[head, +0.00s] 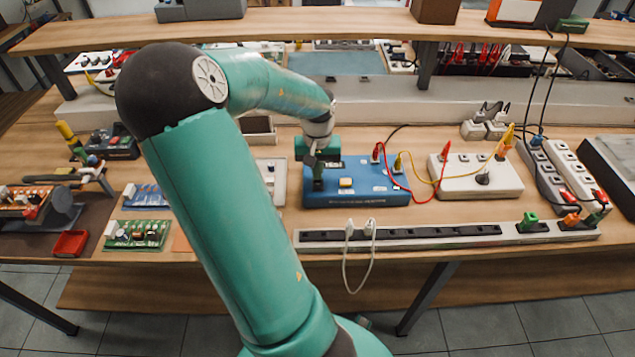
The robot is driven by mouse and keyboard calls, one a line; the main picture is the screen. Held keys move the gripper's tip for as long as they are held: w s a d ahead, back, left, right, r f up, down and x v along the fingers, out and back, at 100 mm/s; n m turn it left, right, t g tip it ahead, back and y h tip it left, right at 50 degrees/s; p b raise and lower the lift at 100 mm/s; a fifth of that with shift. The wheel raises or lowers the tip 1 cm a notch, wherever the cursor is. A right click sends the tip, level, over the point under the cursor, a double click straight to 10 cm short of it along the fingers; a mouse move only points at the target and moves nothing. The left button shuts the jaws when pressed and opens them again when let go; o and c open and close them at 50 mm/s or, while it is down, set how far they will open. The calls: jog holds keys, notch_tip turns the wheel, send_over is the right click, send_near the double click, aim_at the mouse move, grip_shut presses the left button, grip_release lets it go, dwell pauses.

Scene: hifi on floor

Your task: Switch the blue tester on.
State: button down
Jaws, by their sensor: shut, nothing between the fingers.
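The blue tester (377,186) is a low blue box on the wooden bench, right of the middle of the head view. My gripper (317,180) is shut and empty at the tester's left end, pointing down. The fingertips are close to its top, and I cannot tell whether they touch it. The gripper hides part of the tester's left end, so any switch there does not show clearly.
A white box (475,177) stands right of the tester, joined to it by red and yellow leads. A power strip (445,234) runs along the front edge. Green circuit boards (137,234) lie at the left. A wooden shelf (350,24) spans above the back.

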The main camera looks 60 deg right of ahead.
notch_tip(320, 180, up, 7)
jog(key=shift+f, duration=0.1)
dwell(0.8)
dwell(0.4)
jog(key=w+a+r+n+t+y, duration=0.1)
jog(key=w+a+r+n, duration=0.1)
jog(key=w+a, duration=0.35)
jog(key=w+a+r+n+t, duration=0.1)
jog(key=w+a+r+n, duration=0.1)
jog(key=a, duration=0.7)
jog(key=w+a+r+n+t+y, duration=0.1)
jog(key=w+a+r+n, duration=0.1)
jog(key=w+a, duration=0.35)
jog(key=s+a+r+n+t, duration=0.1)
jog(key=s+a+r+n, duration=0.1)
jog(key=a, duration=0.5)
jog(key=s+a+r+n+h, duration=0.1)
jog(key=s+a+r+n, duration=0.1)
jog(key=a, duration=0.6)
jog(key=s+a+r+n+t+h, duration=0.1)
jog(key=s+a+r+n, duration=0.1)
jog(key=a, duration=0.5)
jog(key=shift+a+r+n+t, duration=0.3)
jog(key=shift+a, duration=0.05)
